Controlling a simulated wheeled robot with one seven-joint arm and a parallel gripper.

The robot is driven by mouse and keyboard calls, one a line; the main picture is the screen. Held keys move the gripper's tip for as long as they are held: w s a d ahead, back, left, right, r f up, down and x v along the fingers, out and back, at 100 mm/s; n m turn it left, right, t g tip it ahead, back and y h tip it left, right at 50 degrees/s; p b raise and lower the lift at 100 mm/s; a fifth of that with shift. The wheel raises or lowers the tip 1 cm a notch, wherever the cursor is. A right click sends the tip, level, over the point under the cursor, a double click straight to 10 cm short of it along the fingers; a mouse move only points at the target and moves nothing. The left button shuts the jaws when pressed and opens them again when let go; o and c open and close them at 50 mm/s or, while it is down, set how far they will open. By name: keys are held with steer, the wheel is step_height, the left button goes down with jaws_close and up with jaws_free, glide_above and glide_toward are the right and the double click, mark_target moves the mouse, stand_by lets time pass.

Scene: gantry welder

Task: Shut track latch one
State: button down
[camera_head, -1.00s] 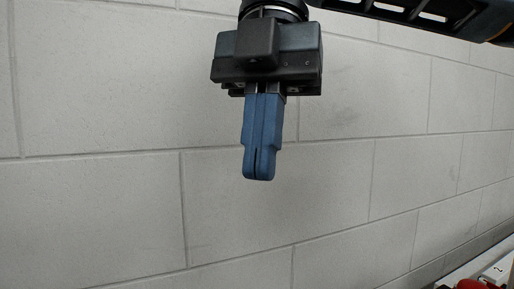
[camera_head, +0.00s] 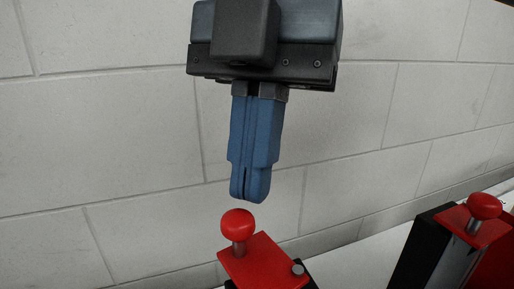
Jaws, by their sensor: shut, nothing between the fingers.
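My gripper (camera_head: 250,190) points downward with its blue fingers together and nothing between them. Below it is a red latch lever (camera_head: 262,266) with a round red knob (camera_head: 238,223) on a short metal post. The fingertips are just above the knob in the picture, with a small gap showing. A second red latch (camera_head: 484,225) with a similar knob (camera_head: 484,206) is at the right edge. No number label shows on either latch, so I cannot tell which is latch one. The lower parts of both are cut off by the frame.
A pale block wall (camera_head: 110,130) fills the background. A light surface (camera_head: 360,262) lies between the two latches. A black body (camera_head: 418,250) carries the right-hand latch. The space left of the gripper looks clear.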

mark_target(222, 222)
steer(key=shift+s+a+n, duration=0.2)
steer(key=shift+a+n, duration=0.15)
steer(key=shift+n, duration=0.45)
steer(key=shift+s+a+n+h+b, duration=0.3)
steer(key=shift+a+n+h, duration=0.1)
steer(key=shift+n, duration=0.4)
steer(key=n, duration=0.1)
steer(key=s+a+n+h, duration=0.1)
steer(key=n, duration=0.1)
steer(key=shift+s+n, duration=0.2)
steer(key=shift+n, duration=0.1)
steer(key=s+n, duration=0.1)
steer(key=n, duration=0.1)
steer(key=s+n+h+b, duration=0.1)
steer(key=n, duration=0.1)
steer(key=s+n+h, duration=0.1)
steer(key=n, duration=0.2)
steer(key=shift+s+a+t, duration=0.15)
steer(key=shift+s+t, duration=0.15)
steer(key=shift+s, duration=0.2)
